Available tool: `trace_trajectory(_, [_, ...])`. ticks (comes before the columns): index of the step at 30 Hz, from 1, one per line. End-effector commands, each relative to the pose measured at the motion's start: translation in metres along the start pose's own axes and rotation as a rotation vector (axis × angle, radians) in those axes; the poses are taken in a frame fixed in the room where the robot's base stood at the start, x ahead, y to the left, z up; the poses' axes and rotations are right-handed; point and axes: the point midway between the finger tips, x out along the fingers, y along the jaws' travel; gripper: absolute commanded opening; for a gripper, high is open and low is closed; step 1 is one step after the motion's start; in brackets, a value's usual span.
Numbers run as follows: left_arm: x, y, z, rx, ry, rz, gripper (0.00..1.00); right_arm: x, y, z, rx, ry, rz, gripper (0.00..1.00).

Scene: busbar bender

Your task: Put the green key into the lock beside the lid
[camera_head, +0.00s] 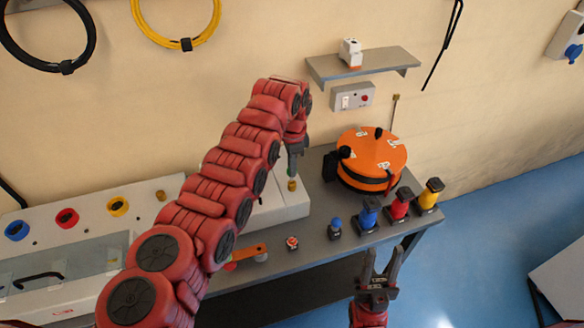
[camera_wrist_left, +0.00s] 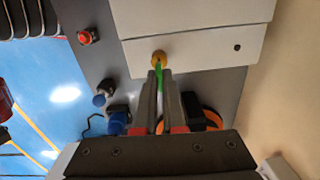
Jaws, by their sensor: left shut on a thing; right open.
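My left gripper (camera_head: 294,160) is shut on the green key, above the right end of the white cabinet (camera_head: 290,208). The green key (camera_wrist_left: 160,76) shows as a thin strip between the fingers in the left wrist view. Its far end meets or overlaps a round brass lock (camera_wrist_left: 158,57) on the white face; I cannot tell whether it is inside. The brass lock also shows just below the gripper in the head view (camera_head: 292,185). A clear lid (camera_head: 85,262) with a black handle is at the left. My right gripper (camera_head: 380,265) is open and empty, beyond the bench's front edge.
An orange round case (camera_head: 372,160) stands right of my left gripper. Blue (camera_head: 368,213), red (camera_head: 400,204) and yellow (camera_head: 430,195) connectors line the bench's right front. A red button (camera_head: 292,243) and a blue knob (camera_head: 335,228) sit nearby. A shelf (camera_head: 362,64) is above.

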Motion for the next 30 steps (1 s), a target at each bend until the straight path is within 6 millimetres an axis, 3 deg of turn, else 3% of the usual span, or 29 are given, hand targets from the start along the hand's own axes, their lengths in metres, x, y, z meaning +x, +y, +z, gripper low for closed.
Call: trace_trajectory(30, [-0.0003,-0.0002,-0.0001,0.0,0.001,-0.001,0.0,-0.0083,-0.0004,0.0014,0.0,0.0,0.0,0.42])
